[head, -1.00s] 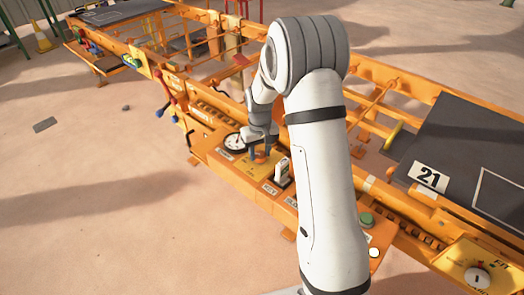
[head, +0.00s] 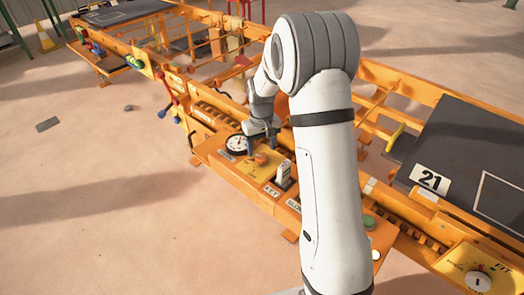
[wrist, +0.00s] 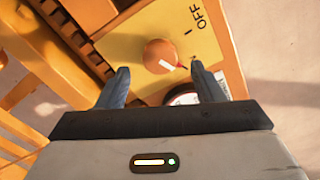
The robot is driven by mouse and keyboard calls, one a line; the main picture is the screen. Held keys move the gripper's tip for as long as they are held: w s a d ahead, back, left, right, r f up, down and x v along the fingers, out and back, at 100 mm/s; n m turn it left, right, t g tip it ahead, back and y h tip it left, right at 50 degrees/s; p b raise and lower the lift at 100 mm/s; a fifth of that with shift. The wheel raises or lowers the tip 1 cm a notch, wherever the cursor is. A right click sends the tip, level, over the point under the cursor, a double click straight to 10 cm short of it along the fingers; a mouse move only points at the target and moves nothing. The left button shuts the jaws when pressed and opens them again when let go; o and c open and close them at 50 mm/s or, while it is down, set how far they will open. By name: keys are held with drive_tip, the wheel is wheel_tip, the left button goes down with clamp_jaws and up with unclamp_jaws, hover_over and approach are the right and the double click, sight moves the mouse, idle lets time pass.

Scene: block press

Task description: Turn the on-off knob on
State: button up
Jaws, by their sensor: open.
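The on-off knob is a round orange knob (head: 261,158) on a yellow panel (wrist: 135,48) of the orange machine. In the wrist view the knob (wrist: 160,54) shows a pale pointer mark aimed at lower right, away from the "OFF" label at upper right. A mark near the right finger is too small to read. My gripper (head: 261,143) is open and empty, just beyond the knob in the head view. In the wrist view the fingers of my gripper (wrist: 161,75) stand left and right, below the knob, apart from it.
A white dial gauge (head: 237,144) sits beside the yellow panel. A pale upright block (head: 284,171) stands close on the other side. A green button (head: 369,222) is farther right, partly behind my arm.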

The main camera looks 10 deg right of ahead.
sight(262, 156)
drive_tip(key=shift+r, duration=2.25)
drive_tip(key=shift+r+p, duration=0.1)
drive_tip(key=shift+p, duration=0.2)
